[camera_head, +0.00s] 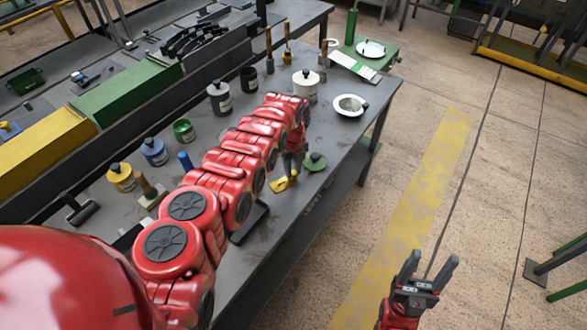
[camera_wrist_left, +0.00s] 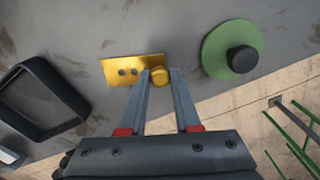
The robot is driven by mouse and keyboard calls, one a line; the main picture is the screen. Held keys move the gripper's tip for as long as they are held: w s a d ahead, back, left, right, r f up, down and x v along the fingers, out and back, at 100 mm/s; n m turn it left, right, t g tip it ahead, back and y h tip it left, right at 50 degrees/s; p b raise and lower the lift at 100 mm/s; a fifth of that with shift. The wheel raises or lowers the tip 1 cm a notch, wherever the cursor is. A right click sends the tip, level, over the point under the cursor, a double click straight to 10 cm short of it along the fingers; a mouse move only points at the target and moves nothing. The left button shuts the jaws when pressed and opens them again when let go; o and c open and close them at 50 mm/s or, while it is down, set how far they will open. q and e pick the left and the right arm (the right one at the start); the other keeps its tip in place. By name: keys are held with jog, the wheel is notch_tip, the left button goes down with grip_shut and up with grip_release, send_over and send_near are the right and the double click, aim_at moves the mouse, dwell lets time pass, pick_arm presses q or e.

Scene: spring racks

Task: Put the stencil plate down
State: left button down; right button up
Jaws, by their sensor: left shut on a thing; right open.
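The stencil plate (camera_wrist_left: 118,71) is a small golden-yellow plate with dark round holes and a round knob at one end. In the left wrist view the fingers of my left gripper (camera_wrist_left: 161,78) are shut on its knob. In the head view the plate (camera_head: 279,185) shows below my left gripper (camera_head: 291,172), low over the grey bench near its front edge. I cannot tell whether its underside touches the bench. My right gripper (camera_head: 431,266) is open and empty, over the floor to the right of the bench.
A green disc with a dark knob (camera_head: 316,162) lies right of the plate, near the bench edge. A black open frame (camera_wrist_left: 62,126) lies on the other side. Several pots, including a white one (camera_head: 305,88), and a white dish (camera_head: 350,105) stand farther back.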

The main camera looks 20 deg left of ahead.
aim_at(293, 173)
pick_arm(q)
jog(key=shift+f, duration=0.2)
jog(key=c, duration=0.6)
grip_release()
jog(key=shift+r, duration=0.1)
jog(key=shift+r, duration=0.3)
notch_tip(293, 173, up, 12)
jog(key=shift+f+b, duration=0.15)
jog(key=shift+b, duration=0.95)
jog(key=shift+s+f, duration=0.1)
